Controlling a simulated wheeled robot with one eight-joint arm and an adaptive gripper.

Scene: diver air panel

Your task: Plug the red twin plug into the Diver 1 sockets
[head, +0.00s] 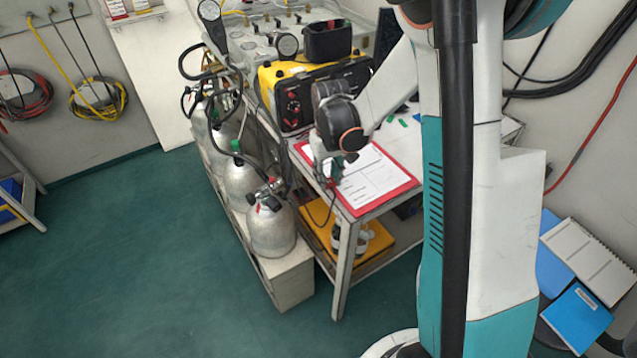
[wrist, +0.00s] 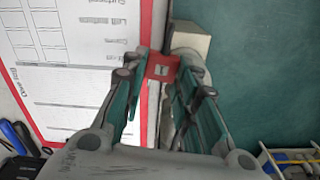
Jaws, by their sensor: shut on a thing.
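The red twin plug (wrist: 162,67) is between the fingertips of my gripper (wrist: 163,74) in the wrist view. My gripper is shut on it, and a dark cable shows just beyond. In the head view, my gripper (head: 332,172) is over the left edge of the table, beside the red clipboard; the plug is too small to make out there. The yellow case (head: 265,78) stands farther back on the table. Its black front panel (head: 325,92) has small red and dark fittings. The Diver 1 label cannot be read, so I cannot tell which sockets are its own.
The red clipboard (head: 411,187) with white sheets lies below my arm on the table. Silver cylinders (head: 270,232) with hoses stand along the table's left side. A dark box (head: 327,40) sits on top of the case. Green floor (head: 130,250) at the left is clear.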

